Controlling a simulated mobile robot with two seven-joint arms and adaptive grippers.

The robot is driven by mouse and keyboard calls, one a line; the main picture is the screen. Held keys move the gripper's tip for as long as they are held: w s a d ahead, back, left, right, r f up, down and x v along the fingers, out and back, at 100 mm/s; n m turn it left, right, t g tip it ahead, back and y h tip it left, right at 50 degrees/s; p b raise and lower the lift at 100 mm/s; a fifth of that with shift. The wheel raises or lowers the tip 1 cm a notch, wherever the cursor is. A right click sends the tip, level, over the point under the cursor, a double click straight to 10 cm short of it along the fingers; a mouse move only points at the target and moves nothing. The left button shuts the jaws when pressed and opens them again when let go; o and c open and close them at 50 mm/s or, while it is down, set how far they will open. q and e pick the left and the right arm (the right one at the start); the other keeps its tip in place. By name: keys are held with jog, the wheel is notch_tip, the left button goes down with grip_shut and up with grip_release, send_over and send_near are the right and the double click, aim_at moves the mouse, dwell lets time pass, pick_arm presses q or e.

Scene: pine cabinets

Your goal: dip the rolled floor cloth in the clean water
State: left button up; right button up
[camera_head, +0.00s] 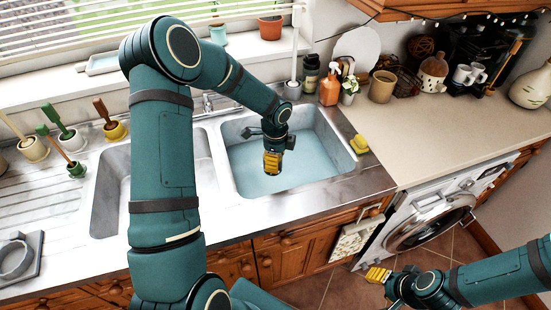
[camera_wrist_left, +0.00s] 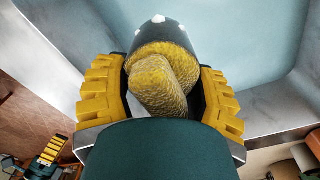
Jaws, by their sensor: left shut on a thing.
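My left gripper (camera_head: 272,163) hangs fingers-down over the right sink basin, which holds pale blue clean water (camera_head: 318,158). In the left wrist view its yellow finger pads stand on either side of the yellowish, rough-textured rolled cloth (camera_wrist_left: 165,88), and it is shut on it. A dark rounded shape (camera_wrist_left: 160,35) shows beyond the cloth; I cannot tell what it is. The cloth is mostly hidden in the head view, and I cannot tell whether it touches the water. My right gripper (camera_head: 378,275) is low in front of the washing machine, with no object visible in it.
A yellow sponge (camera_head: 359,144) lies at the right basin's edge. Several potted brushes stand on the left drainer. The left basin (camera_head: 108,190) is partly behind my arm. The right worktop's front is clear.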

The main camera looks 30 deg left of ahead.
pick_arm(q)
jog(key=shift+f+b, duration=1.05)
jog(key=shift+f, duration=0.45)
jog(key=shift+f+b, duration=1.1)
jog(key=shift+f, duration=0.45)
jog(key=shift+f+b, duration=1.05)
jog(key=shift+f, duration=0.45)
jog(key=shift+f+b, duration=1.1)
jog(key=shift+f, duration=0.45)
